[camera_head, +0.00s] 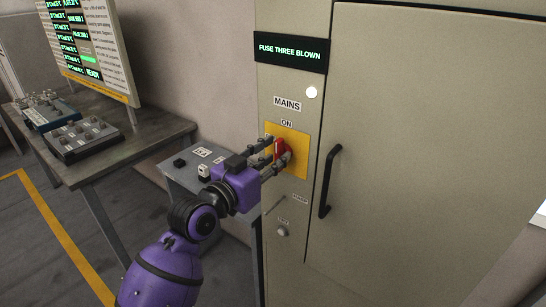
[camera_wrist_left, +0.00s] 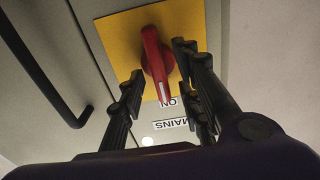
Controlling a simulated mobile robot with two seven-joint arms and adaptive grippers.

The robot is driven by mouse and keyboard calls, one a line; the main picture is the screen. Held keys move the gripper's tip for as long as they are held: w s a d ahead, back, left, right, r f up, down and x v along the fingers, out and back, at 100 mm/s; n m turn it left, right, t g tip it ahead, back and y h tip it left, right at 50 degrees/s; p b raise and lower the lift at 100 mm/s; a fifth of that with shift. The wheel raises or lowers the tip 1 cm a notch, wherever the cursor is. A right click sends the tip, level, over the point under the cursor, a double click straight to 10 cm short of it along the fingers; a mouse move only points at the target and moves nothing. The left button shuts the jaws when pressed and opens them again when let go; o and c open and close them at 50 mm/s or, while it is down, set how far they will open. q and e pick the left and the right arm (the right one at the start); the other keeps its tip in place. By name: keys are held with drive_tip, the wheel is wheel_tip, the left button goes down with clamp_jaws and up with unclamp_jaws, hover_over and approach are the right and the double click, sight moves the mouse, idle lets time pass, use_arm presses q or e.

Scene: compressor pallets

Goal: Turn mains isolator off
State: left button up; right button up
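The mains isolator is a red rotary handle (camera_head: 281,150) on a yellow plate (camera_head: 299,161) on the beige cabinet front. In the left wrist view the red handle (camera_wrist_left: 153,55) shows on the yellow plate (camera_wrist_left: 114,36), its white-marked end pointing at the ON label (camera_wrist_left: 168,103). My left gripper (camera_head: 272,149) is at the handle. In the left wrist view my left gripper (camera_wrist_left: 157,66) is open, with its fingers on either side of the handle and a gap visible on each side. I cannot tell whether any finger touches it. My right gripper is not in view.
A black door handle (camera_head: 329,182) stands out to the right of the isolator. A display (camera_head: 290,52) above reads FUSE THREE BLOWN, with a lit white lamp (camera_head: 311,92) below it. A small grey table (camera_head: 180,169) and a workbench (camera_head: 150,139) with equipment stand left.

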use_arm(q)
clamp_jaws()
drive_tip(key=n, duration=0.4)
drive_tip(key=shift+w+a+n, duration=0.1)
drive_tip(key=shift+a+n, duration=0.05)
drive_tip(key=shift+n, duration=0.15)
drive_tip(key=shift+w+a+f+n, duration=0.1)
drive_tip(key=shift+f+n, duration=0.05)
drive_tip(key=shift+n, duration=2.1)
drive_tip(key=shift+a+f+n, duration=0.1)
drive_tip(key=shift+f+n, duration=0.05)
drive_tip(key=shift+n, duration=2.05)
drive_tip(key=shift+w+f+n, duration=0.1)
drive_tip(key=shift+f+n, duration=0.05)
drive_tip(key=shift+n, duration=2.1)
unclamp_jaws()
